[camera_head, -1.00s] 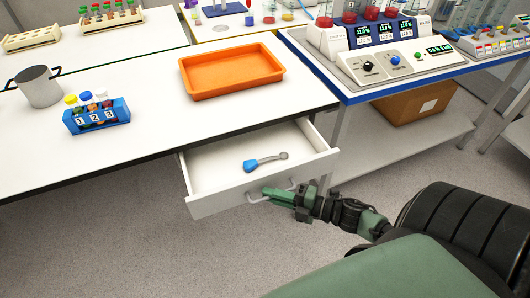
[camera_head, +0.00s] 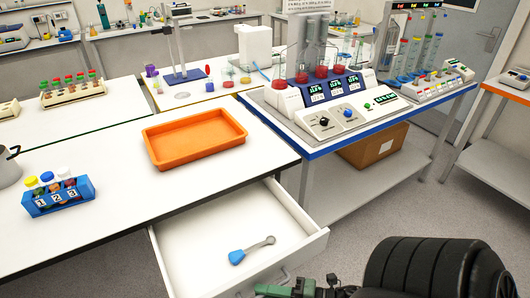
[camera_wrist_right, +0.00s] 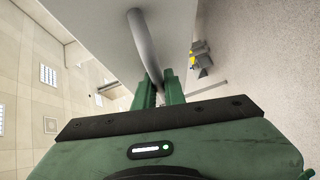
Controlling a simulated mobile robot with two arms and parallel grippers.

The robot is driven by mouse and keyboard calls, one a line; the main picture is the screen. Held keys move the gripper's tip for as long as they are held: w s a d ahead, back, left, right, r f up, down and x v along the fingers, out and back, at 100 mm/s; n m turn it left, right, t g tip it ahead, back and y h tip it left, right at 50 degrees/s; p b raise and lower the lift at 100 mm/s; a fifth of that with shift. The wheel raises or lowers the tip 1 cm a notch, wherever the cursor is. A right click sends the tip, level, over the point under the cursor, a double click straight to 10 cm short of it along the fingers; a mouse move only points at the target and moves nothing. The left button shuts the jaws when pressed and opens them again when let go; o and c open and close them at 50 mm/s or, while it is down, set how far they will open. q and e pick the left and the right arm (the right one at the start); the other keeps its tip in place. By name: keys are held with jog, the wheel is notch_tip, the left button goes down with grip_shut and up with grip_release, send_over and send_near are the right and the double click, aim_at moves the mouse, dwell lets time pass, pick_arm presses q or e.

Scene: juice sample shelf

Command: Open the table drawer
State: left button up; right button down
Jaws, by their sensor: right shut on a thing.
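The white table drawer (camera_head: 215,245) stands pulled out from under the white table (camera_head: 95,215). A spoon-like scoop with a blue end (camera_head: 237,257) lies inside it. My right gripper (camera_head: 272,290) is at the drawer's front, at the bottom edge of the head view. In the right wrist view its green fingers (camera_wrist_right: 160,92) are shut on the grey drawer handle (camera_wrist_right: 143,40). The lower part of the drawer front is cut off in the head view. My left gripper is not in view.
An orange tray (camera_head: 195,138) and a blue rack of numbered bottles (camera_head: 58,197) stand on the table above the drawer. A blue-edged bench (camera_head: 310,150) with instruments stands to the right, with a cardboard box (camera_head: 372,147) on its lower shelf.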

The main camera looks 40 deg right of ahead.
jog(key=c, duration=1.8)
grip_release()
jog(key=b+v, duration=0.1)
jog(key=v, duration=0.6)
jog(key=shift+s+d+b, duration=0.25)
jog(key=shift+s+b, duration=0.05)
jog(key=shift+s, duration=0.05)
